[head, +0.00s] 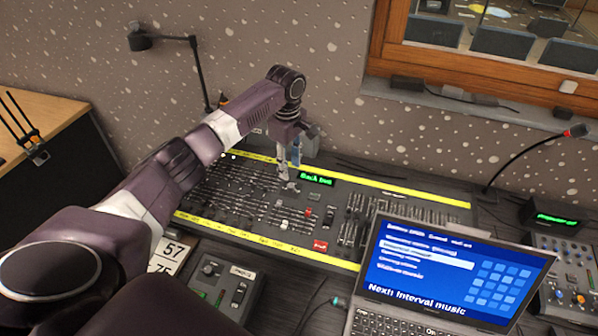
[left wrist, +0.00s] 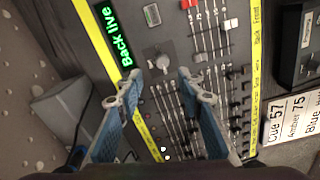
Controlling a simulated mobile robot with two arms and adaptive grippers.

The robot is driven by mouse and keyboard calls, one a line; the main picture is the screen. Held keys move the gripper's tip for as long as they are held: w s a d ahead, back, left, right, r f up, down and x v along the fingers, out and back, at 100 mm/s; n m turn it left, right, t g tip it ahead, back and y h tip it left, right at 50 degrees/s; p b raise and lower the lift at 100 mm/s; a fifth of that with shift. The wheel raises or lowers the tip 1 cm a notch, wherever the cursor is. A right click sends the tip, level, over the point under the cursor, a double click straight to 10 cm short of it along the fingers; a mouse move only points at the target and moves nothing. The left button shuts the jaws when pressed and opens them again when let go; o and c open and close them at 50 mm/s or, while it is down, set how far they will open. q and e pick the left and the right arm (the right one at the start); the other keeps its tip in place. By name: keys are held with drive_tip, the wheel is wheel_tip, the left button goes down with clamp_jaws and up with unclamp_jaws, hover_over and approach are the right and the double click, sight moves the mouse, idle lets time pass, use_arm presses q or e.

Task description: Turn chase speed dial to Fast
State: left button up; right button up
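The lighting desk (head: 340,272) is a dark console with yellow strips and many faders. A small light-grey round knob (left wrist: 161,60), probably the chase speed dial, sits beside the green "Back live" display (left wrist: 115,36); its label and setting are unreadable. In the head view the display (head: 315,179) is just right of my left gripper (head: 288,176), which points down over the desk. In the left wrist view the blue fingers of my left gripper (left wrist: 162,86) are spread with nothing between them. The knob lies just beyond the fingertips, apparently untouched. My right gripper is not in view.
A laptop (head: 430,262) stands before the desk's right part. A small control box (head: 222,285) and number cards (head: 168,252) lie in front. A gooseneck microphone (head: 535,150) and a mixer (head: 570,280) are at right. A desk lamp (head: 190,60) stands behind.

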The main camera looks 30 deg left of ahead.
sight(290, 185)
use_arm(q)
wheel_tip(290, 185, down, 7)
drive_tip(key=shift+s+f+p, duration=0.1)
drive_tip(key=shift+p, duration=0.25)
clamp_jaws()
